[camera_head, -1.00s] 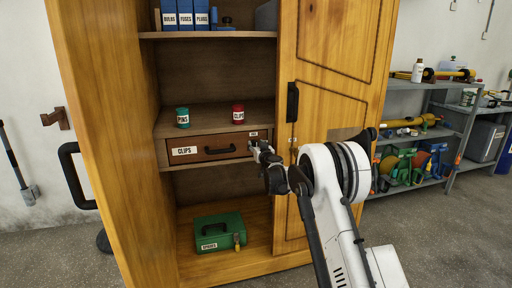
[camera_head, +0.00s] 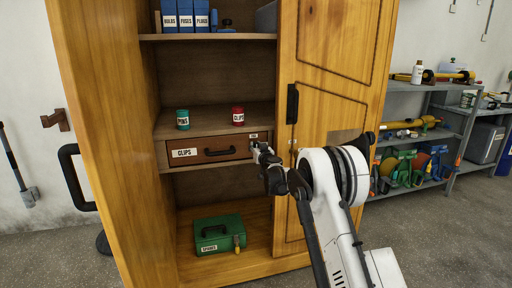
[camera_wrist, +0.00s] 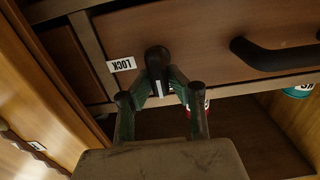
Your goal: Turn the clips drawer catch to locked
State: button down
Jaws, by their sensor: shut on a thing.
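The clips drawer (camera_head: 208,149) is a brown wooden drawer in the cabinet, with a CLIPS label at its left and a dark bar handle. It looks closed. In the wrist view the dark catch (camera_wrist: 157,60) is at the drawer's end, beside a small LOCK label (camera_wrist: 121,64) that appears upside down. My gripper (camera_head: 258,147) is at the drawer's right end. In the wrist view my gripper (camera_wrist: 161,84) has its fingertips together on the catch. The fingers hide part of the catch, and its exact turn is hard to tell.
A green jar (camera_head: 183,119) and a red jar (camera_head: 238,116) stand on the shelf above the drawer. A green toolbox (camera_head: 219,234) sits on the cabinet floor. The cabinet door (camera_head: 330,100) is close on the right. The drawer handle (camera_wrist: 275,56) is near the catch.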

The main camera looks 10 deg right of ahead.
jog(key=m, duration=0.4)
jog(key=shift+d+m+p, duration=0.3)
jog(key=shift+m, duration=0.1)
jog(key=shift+w+d+f+m, duration=0.1)
jog(key=shift+f+m, duration=0.15)
jog(key=shift+m, duration=1.9)
jog(key=shift+s+d+f+m, duration=0.1)
jog(key=shift+d+f+m, duration=0.1)
jog(key=shift+m, duration=1.9)
jog(key=shift+w+d+f+m, duration=0.1)
jog(key=shift+f+m, duration=0.15)
jog(key=shift+m, duration=1.9)
jog(key=c, duration=1.6)
grip_release()
jog(key=shift+a, duration=0.1)
jog(key=shift+c, duration=0.2)
